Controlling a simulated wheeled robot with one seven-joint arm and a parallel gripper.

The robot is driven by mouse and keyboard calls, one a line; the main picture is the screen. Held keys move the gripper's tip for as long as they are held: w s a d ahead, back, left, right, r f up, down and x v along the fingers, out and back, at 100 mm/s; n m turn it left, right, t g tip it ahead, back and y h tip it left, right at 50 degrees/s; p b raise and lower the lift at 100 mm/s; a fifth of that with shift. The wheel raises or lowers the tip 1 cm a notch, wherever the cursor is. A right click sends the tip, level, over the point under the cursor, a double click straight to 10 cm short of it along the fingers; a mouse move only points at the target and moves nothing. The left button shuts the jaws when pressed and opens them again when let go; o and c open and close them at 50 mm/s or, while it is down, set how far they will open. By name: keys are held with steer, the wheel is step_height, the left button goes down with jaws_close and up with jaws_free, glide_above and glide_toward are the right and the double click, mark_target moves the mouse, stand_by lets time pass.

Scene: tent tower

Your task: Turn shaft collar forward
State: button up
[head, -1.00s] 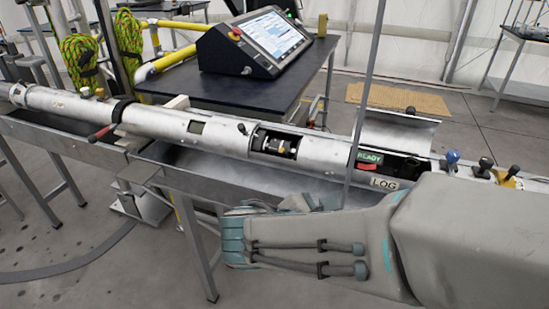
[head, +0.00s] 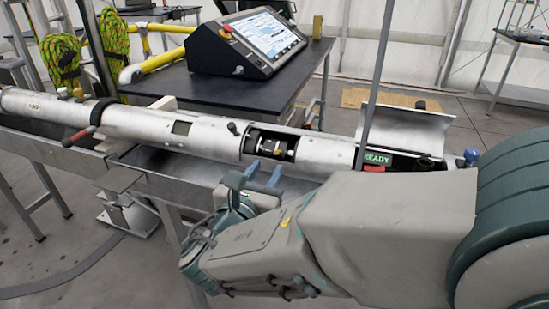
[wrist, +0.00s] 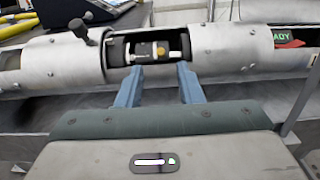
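The shaft collar, a short metal piece with a brass-coloured part (wrist: 161,50), sits on a shaft inside a dark window in the long silver tube (head: 215,130). The collar also shows in the head view (head: 279,151). My gripper (wrist: 159,70) points at this window in the wrist view, its two blue fingers spread apart and empty. In the head view my gripper (head: 263,172) is in front of and just below the window. I cannot tell whether the fingertips touch the tube.
A black knob (wrist: 78,28) sticks up from the tube left of the window. An open cover (head: 405,128) and a green READY display (head: 377,158) are to the right. A grey upright pole (head: 377,85) stands near the display. A console (head: 250,43) rests on the table behind.

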mark_target(276, 154)
steer(key=x, duration=0.5)
steer(key=shift+w+d, duration=0.15)
steer(key=shift+w, duration=0.15)
jaws_close()
